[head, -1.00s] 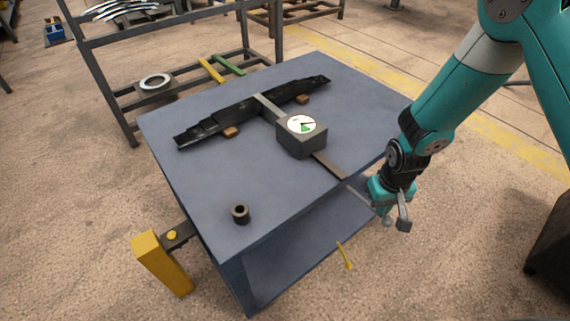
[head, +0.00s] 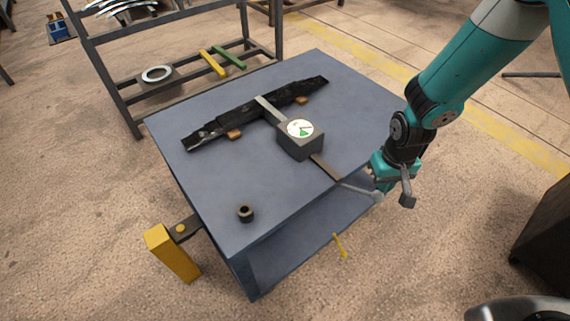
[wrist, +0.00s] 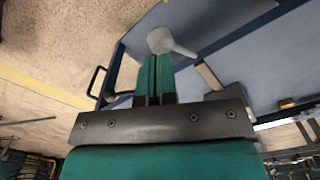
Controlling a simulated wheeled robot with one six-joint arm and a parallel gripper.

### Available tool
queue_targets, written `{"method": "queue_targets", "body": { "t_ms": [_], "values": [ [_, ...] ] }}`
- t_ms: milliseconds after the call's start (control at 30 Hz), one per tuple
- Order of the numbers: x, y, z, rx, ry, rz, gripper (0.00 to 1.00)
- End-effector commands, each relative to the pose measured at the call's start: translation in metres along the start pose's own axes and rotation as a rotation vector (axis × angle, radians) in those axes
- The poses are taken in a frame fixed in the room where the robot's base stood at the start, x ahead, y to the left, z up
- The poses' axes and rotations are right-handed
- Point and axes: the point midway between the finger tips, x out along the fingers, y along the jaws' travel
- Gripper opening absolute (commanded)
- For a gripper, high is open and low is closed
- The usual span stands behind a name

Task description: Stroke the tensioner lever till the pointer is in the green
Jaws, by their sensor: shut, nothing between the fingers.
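The tensioner is a dark box (head: 301,147) on the blue-grey table, with a white dial (head: 299,128) on top showing a green sector. Its dark pointer is too small to read against the green. The grey lever (head: 357,187) reaches out past the table's front right edge and ends in a round knob (head: 376,197). My gripper (head: 378,190) is at the knob. In the wrist view my shut, empty fingers (wrist: 155,72) point at the knob (wrist: 160,40), close to or touching it; I cannot tell which.
A black leaf spring (head: 255,112) lies on wooden blocks across the table (head: 205,185), under the tensioner's strap. A dark bushing (head: 245,213) stands near the front left edge. A metal rack (head: 125,110) is behind.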

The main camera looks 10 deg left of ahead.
Motion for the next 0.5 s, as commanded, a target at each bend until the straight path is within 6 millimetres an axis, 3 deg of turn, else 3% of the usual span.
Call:
{"method": "queue_targets", "body": {
  "t_ms": [500],
  "values": [
    [0.0041,0.0,0.0001,0.0,0.0,0.0,0.0]
  ]
}}
